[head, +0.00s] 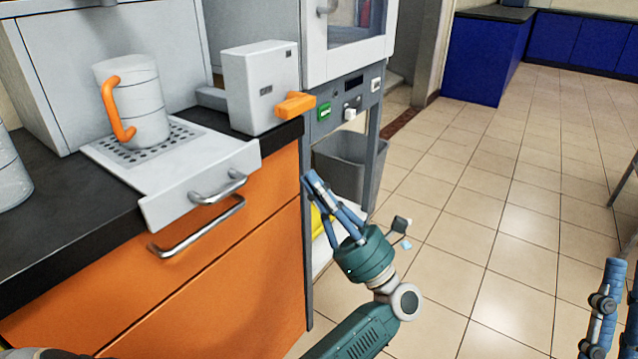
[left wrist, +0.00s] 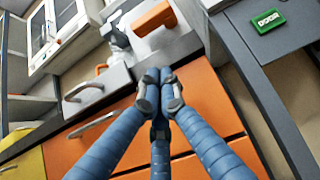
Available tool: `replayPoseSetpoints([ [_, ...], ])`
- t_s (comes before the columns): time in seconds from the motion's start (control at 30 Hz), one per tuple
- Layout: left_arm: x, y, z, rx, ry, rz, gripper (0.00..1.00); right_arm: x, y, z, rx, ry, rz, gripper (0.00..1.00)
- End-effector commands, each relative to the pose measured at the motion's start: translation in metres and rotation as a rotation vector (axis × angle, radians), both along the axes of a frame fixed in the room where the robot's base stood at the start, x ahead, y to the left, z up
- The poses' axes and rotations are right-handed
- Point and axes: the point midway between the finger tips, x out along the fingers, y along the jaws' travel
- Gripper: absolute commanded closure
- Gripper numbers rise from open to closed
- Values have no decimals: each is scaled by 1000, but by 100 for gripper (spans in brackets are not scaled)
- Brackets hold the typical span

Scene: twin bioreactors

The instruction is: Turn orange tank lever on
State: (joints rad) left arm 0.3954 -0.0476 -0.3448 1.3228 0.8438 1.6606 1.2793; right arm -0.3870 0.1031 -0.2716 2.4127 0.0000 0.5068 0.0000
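An orange lever (head: 295,105) sticks out from the front of a light grey box (head: 262,88) on the black counter, near the counter's right end. In the left wrist view the lever (left wrist: 154,17) is at the top, beyond my fingertips. My left gripper (head: 312,180) is below and slightly right of the lever, in front of the orange cabinet's right edge, apart from it. In the left wrist view its blue fingers meet at the tips (left wrist: 159,84), with nothing between them. My right gripper (head: 612,305) shows only in part at the lower right edge.
A white jug with an orange handle (head: 142,105) stands on a perforated drip tray (head: 105,152) left of the box. Tiled floor is open.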

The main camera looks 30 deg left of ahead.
Motion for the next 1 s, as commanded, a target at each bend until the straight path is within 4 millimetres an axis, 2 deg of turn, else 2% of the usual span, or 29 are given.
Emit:
replayPoseSetpoints([
  [0.03,-1,9,10,3,-6,1,100,4,1,-2,-6,21,-1,60],
  [0.3,3,46,50,2,-4,-1,100,15,3,-10,-25,79,-4,60],
  [0.5,3,44,77,1,-3,-1,100,17,3,-12,-28,89,-6,60],
  [0.67,4,44,84,1,1,-1,100,18,3,-12,-28,91,-6,60],
  [1.0,4,44,85,1,1,0,100,18,3,-12,-28,91,-6,60],
])
